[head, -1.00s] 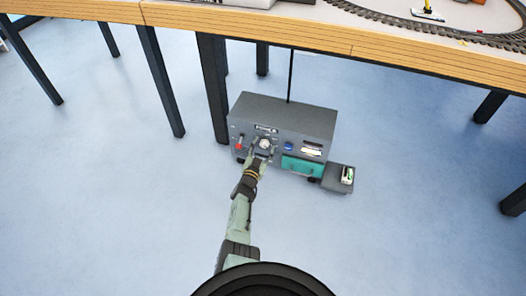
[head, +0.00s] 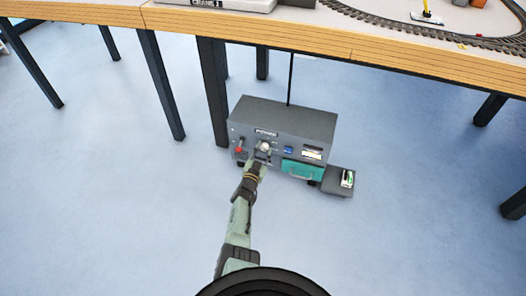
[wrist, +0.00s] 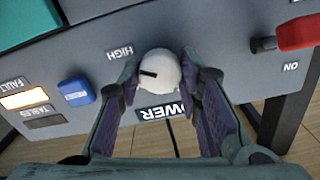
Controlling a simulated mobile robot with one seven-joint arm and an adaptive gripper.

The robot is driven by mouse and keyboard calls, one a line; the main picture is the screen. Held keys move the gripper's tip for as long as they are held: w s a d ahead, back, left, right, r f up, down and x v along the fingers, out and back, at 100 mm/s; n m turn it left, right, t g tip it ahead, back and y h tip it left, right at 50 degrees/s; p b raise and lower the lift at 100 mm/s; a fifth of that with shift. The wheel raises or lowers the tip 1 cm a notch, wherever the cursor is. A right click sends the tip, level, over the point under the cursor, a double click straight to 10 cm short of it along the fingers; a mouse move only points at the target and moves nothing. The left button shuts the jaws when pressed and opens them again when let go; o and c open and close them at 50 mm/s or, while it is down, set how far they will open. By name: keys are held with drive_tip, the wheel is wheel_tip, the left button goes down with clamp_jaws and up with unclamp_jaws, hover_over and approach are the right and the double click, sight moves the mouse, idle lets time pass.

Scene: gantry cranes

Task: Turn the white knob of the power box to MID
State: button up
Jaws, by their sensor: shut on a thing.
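The power box (head: 290,117) is a dark grey case on the floor under the table. Its white round knob (wrist: 160,72) is on the front face and also shows in the head view (head: 264,146). A black mark on the knob points left in the wrist view. A HIGH label (wrist: 120,53) is to the upper left of the knob there. My gripper (wrist: 162,82) has a finger on each side of the knob and is shut on it. The fingers partly cover the POWER label (wrist: 162,112). No MID label is readable.
A red lever (wrist: 298,34) by ON and a blue button (wrist: 76,92) flank the knob. Table legs (head: 214,95) stand behind.

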drive_tip(key=shift+n, duration=0.3)
drive_tip(key=n, duration=1.1)
idle(0.6)
drive_tip(key=o, duration=1.1)
drive_tip(key=shift+o, duration=0.2)
wheel_tip(320, 180, up, 10)
